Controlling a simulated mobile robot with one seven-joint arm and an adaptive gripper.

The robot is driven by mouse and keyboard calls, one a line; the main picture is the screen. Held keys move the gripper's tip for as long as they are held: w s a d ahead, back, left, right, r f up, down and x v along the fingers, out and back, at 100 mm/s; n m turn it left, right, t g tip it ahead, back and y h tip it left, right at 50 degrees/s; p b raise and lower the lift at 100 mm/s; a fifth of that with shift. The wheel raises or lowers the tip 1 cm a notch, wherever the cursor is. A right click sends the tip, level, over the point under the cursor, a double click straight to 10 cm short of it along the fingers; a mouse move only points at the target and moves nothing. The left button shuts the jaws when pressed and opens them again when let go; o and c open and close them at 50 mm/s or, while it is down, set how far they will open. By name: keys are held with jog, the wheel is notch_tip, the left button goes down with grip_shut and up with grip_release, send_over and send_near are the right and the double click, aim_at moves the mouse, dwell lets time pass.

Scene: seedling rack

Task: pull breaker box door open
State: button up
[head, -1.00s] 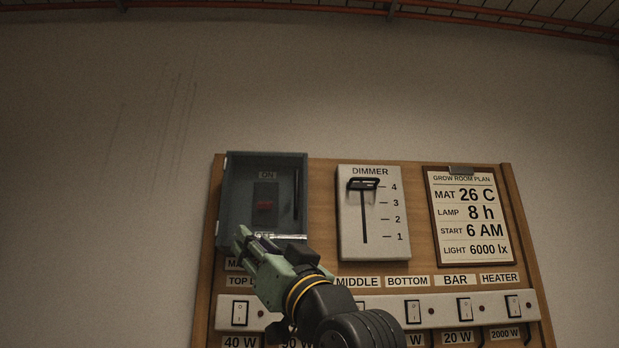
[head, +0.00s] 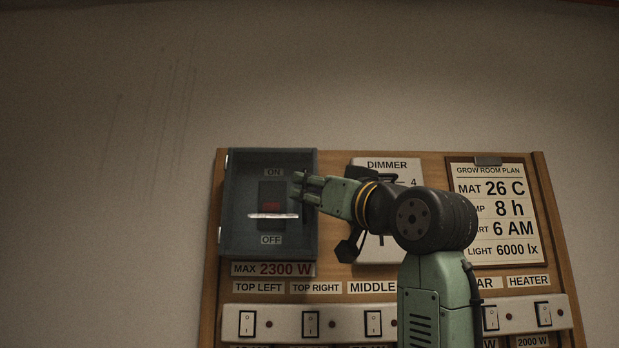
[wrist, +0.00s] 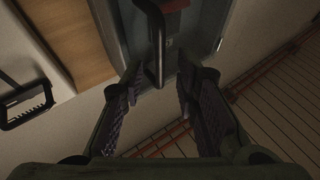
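The grey breaker box (head: 240,243) hangs at the upper left of the wooden board. Its see-through door looks shut, with a white glare streak across it and a red switch (head: 271,207) behind it. In the wrist view the dark bar handle (wrist: 157,50) reaches down between the two finger tips of my open gripper (wrist: 160,80). Gaps show on both sides of the handle; I cannot tell whether either finger touches it.
A grow room plan sign (head: 497,212) hangs at right. A switch strip (head: 290,322) runs below. The wall left is clear.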

jog(key=shift+w+a+r, duration=0.25)
jog(key=shift+w+a, duration=0.1)
jog(key=shift+w, duration=0.2)
jog(key=shift+c, duration=0.5)
grip_shut()
